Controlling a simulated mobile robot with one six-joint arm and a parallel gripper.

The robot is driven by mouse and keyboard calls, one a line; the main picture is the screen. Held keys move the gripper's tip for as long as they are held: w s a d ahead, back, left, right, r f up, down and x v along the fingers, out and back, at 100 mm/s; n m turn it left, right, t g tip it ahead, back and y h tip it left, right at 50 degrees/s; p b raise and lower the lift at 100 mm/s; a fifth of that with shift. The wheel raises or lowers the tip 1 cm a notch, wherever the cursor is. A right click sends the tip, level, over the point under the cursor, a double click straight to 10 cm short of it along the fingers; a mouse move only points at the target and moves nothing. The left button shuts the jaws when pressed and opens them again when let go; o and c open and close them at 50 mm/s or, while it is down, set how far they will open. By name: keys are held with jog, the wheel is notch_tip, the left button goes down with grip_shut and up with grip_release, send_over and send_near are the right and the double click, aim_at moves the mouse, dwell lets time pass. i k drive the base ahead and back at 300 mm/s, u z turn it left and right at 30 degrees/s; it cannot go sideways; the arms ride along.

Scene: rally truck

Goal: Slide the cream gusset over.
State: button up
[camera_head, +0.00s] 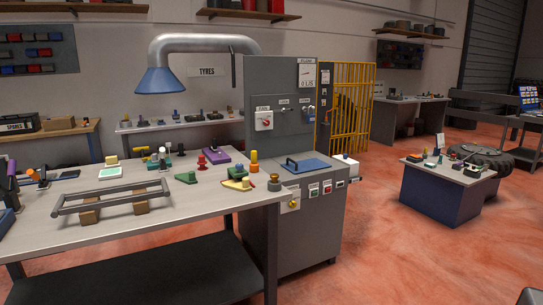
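A flat cream-yellow piece (237,185) with a reddish edge lies near the right end of the long workbench (185,209). It looks like the cream gusset, but it is small in view and I cannot be sure. My gripper is not in view.
A grey control cabinet (280,120) with a blue plate (307,165) adjoins the bench. A dark metal frame (110,197) on wooden blocks fills the front left.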

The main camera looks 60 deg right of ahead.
aim_at(243, 186)
jog(key=z, duration=0.55)
jog(key=i, duration=0.6)
jog(key=z, duration=0.35)
